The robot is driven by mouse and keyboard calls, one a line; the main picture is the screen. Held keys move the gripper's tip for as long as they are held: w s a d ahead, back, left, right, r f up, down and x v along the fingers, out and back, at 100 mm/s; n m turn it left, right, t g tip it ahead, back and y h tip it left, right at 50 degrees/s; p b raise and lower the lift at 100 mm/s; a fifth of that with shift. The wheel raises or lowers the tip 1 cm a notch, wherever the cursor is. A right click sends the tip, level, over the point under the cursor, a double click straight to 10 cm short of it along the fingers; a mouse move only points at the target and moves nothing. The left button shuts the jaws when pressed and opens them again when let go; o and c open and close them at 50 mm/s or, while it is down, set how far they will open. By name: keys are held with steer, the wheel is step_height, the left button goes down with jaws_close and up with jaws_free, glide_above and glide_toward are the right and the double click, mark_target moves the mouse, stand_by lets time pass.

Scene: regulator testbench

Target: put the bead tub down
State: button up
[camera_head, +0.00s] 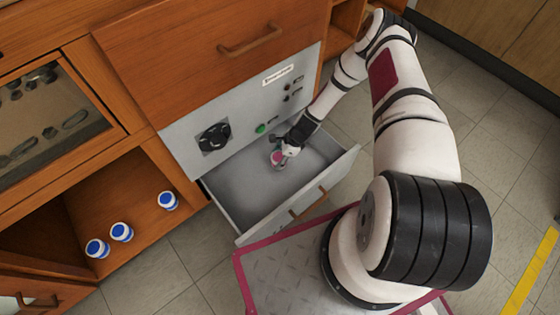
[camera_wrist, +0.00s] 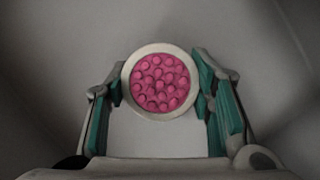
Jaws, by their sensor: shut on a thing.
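The bead tub (camera_wrist: 160,82) is a small round white tub filled with pink beads. In the wrist view it sits upright between the two green-padded fingers of my gripper (camera_wrist: 160,92), which is shut on it. In the head view the tub (camera_head: 277,158) shows small and pink at the tip of my gripper (camera_head: 282,154), within the open grey drawer (camera_head: 240,197), near its back. I cannot tell whether the tub's base touches the drawer floor. The gripper partly hides the tub in the head view.
The drawer is otherwise empty, with walls around it and a front handle (camera_head: 308,204). Above it is a grey panel with a black dial (camera_head: 214,138) and a green button (camera_head: 261,128). Several blue-and-white tubs (camera_head: 121,232) stand in the open cabinet at left.

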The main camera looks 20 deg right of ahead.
steer(key=shift+s+d+f, duration=0.1)
steer(key=shift+d+f, duration=0.15)
steer(key=shift+f, duration=0.4)
steer(key=o, duration=1.2)
steer(key=shift+f+b, duration=0.1)
steer(key=shift+b, duration=0.2)
steer(key=p+v, duration=0.5)
steer(key=v, duration=0.7)
steer(key=shift+a, duration=0.1)
steer(key=shift+r, duration=0.25)
